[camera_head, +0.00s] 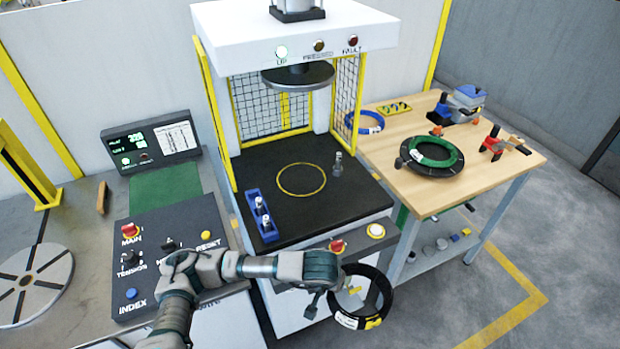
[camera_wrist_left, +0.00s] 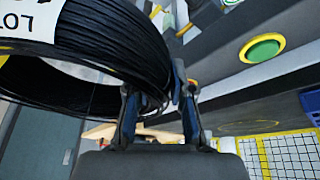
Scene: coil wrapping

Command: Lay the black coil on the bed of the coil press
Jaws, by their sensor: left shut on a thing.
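The black coil (camera_head: 377,300) hangs tilted in front of the press, at its lower right front corner. My left gripper (camera_head: 335,288) is shut on the coil's rim. In the left wrist view the coil (camera_wrist_left: 110,40) fills the upper left, with a white label on it, and its wall runs between the fingers of my left gripper (camera_wrist_left: 160,105). The press bed (camera_head: 300,215) is a black plate with a yellow circle, behind and above the coil in the head view. The round press plate (camera_head: 298,76) is raised over the bed. My right gripper is not in view.
On the bed stand a blue holder (camera_head: 262,215) at the left and a small metal piece (camera_head: 338,165) at the back right. The yellow circle is clear. A wooden table (camera_head: 475,185) with a green coil (camera_head: 436,152) stands right. A control panel (camera_head: 170,262) lies left.

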